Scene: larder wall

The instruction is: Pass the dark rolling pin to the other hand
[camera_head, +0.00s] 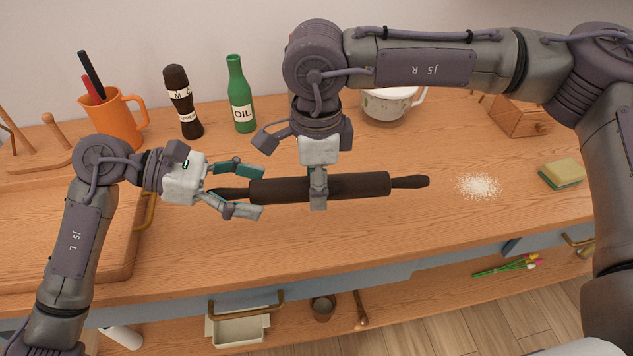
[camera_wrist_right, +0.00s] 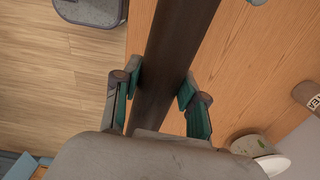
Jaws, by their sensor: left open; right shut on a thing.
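The dark rolling pin (camera_head: 358,186) is held roughly level above the wooden counter in the head view. My right gripper (camera_head: 318,190) comes down from above and is shut around the middle of its barrel. In the right wrist view the pin (camera_wrist_right: 176,50) runs between the fingers of the right gripper (camera_wrist_right: 160,100). My left gripper (camera_head: 250,191) is open at the pin's left end. Its two fingers lie above and below the left handle and the barrel's end. I cannot tell whether they touch it.
An orange mug (camera_head: 117,120), a pepper mill (camera_head: 184,105) and a green oil bottle (camera_head: 240,98) stand behind my left gripper. White powder (camera_head: 479,186) and a sponge (camera_head: 562,173) lie on the right. A wooden tray (camera_head: 125,262) is at left.

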